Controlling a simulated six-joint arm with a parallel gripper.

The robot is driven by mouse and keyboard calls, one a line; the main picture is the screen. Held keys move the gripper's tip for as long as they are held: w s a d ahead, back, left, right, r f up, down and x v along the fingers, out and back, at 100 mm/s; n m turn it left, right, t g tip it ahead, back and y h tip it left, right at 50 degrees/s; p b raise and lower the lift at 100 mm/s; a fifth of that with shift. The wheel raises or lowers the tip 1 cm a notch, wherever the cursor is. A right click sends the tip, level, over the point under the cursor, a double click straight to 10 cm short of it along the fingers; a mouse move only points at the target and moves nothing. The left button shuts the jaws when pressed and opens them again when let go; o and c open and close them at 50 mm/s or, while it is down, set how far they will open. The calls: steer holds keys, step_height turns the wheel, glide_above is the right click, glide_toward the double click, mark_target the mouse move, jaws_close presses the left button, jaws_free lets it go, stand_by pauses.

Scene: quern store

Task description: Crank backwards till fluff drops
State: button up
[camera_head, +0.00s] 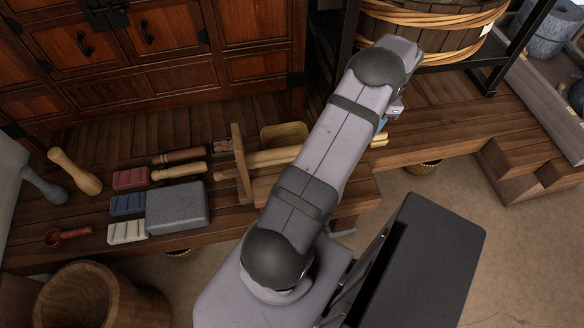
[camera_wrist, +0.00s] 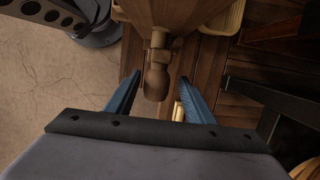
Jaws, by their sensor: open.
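A wooden roller device with an upright board (camera_head: 241,165) and pale rollers (camera_head: 268,158) sits on the low bench; my arm covers its right part. In the wrist view, a brown wooden crank handle (camera_wrist: 156,80) with a rounded end hangs from a joint below a wooden body (camera_wrist: 178,12). My gripper (camera_wrist: 159,77) is open, its blue fingers on either side of the handle in the picture, with gaps on both sides. Whether the handle is fully between them in depth cannot be told. In the head view the gripper is mostly hidden behind my arm. No fluff is visible.
A tan tray (camera_head: 285,134) lies behind the rollers. Left on the bench are a grey stone block (camera_head: 178,207), coloured bars (camera_head: 128,204) and wooden tools (camera_head: 180,172). A slatted tub (camera_head: 430,40) stands in a dark frame at the back. Bare floor (camera_head: 420,200) lies right.

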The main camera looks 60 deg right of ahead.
steer(key=shift+p+v, duration=3.05)
steer(key=shift+v, duration=0.5)
